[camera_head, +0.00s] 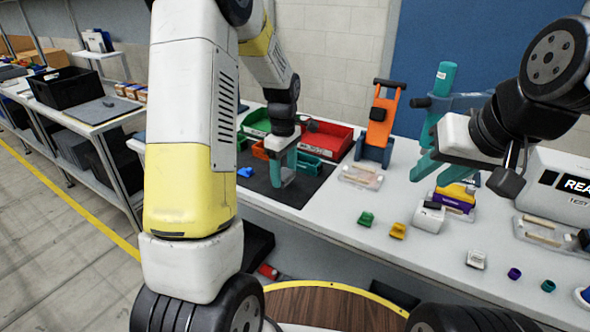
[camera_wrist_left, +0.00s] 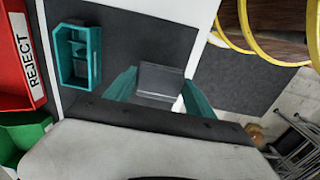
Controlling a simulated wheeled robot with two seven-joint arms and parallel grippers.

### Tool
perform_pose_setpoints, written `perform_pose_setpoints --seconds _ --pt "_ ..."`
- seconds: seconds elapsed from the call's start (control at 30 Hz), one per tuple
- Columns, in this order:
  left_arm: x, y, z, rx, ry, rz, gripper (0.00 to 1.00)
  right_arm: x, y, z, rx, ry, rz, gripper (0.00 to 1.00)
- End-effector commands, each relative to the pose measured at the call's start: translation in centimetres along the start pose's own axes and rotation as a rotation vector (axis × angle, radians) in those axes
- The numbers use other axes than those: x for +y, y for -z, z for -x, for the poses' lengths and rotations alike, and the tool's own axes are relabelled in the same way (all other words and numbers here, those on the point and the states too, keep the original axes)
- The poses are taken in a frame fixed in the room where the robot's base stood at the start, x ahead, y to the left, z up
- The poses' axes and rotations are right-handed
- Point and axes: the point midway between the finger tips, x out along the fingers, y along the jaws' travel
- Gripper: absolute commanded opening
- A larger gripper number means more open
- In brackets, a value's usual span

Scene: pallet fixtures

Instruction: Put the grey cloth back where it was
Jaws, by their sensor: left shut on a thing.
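My left gripper (camera_head: 283,183) reaches down over the dark mat (camera_head: 300,192) at the left end of the white bench. In the left wrist view, its two teal fingers (camera_wrist_left: 160,95) are on either side of a folded grey cloth (camera_wrist_left: 160,78), and it is shut on it. The cloth lies above or on the mat; I cannot tell if it touches. In the head view the cloth is hard to make out behind the fingers. My right gripper (camera_head: 436,176) hangs above the bench with its teal fingers apart and nothing between them.
A teal divided bin (camera_wrist_left: 78,55) is beside the cloth. A red REJECT bin (camera_head: 330,138) and a green bin (camera_head: 255,122) stand behind. A small blue piece (camera_head: 245,172) lies on the mat's left. An orange stand (camera_head: 381,115) and several small parts are further right.

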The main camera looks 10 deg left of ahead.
Motion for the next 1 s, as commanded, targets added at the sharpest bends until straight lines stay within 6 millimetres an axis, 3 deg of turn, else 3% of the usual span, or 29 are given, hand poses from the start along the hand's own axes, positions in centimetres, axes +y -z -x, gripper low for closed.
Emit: perform_pose_setpoints --seconds 0.17,0.4,0.77,0.8,0.9,1.0 --pt "0.8 0.1 -0.5 -0.001 0.002 0.001 0.30 0.0 0.0 0.0 0.000 0.000 0.000 0.35" --pt "0.7 0.1 -3.5 -0.001 0.003 0.001 0.30 0.0 0.0 0.0 0.000 0.000 0.000 0.35" --pt "0.7 0.1 -3.9 0.000 0.001 0.001 0.30 0.0 0.0 0.0 0.000 0.000 0.000 0.35" --pt "0.7 0.1 -3.9 0.000 0.001 0.001 0.67 0.0 0.0 0.0 0.000 0.000 0.000 0.35" --pt "0.7 0.1 -3.9 0.000 0.001 0.001 0.85 0.0 0.0 0.0 0.000 0.000 0.000 0.35" --pt "0.7 0.1 -3.9 0.000 0.001 0.001 0.85 0.0 0.0 0.0 0.000 0.000 0.000 0.35"
